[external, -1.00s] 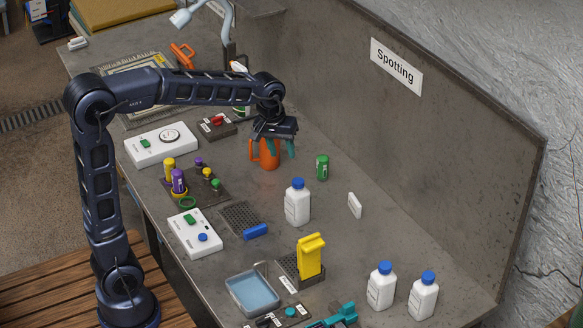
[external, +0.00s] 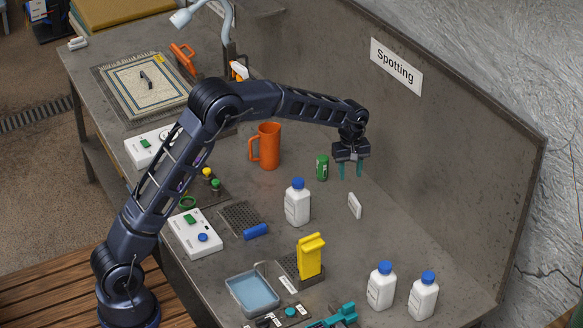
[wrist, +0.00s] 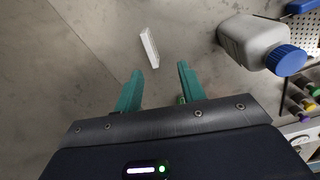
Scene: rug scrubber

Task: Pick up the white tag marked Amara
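A small white tag (external: 354,205) stands on the grey bench near the back panel, right of a blue-capped white bottle. In the wrist view the white tag (wrist: 149,48) lies beyond the fingertips, roughly between their lines; no writing on it is legible. My gripper (external: 350,173) hangs above the bench behind the tag, teal fingers pointing down. In the wrist view my gripper (wrist: 160,74) is open, with nothing between its fingers.
A green can (external: 322,168) stands just left of my gripper. The blue-capped bottle (external: 297,203) is left of the tag and also shows in the wrist view (wrist: 262,43). An orange jug (external: 269,147) stands farther left. Bench right of the tag is clear.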

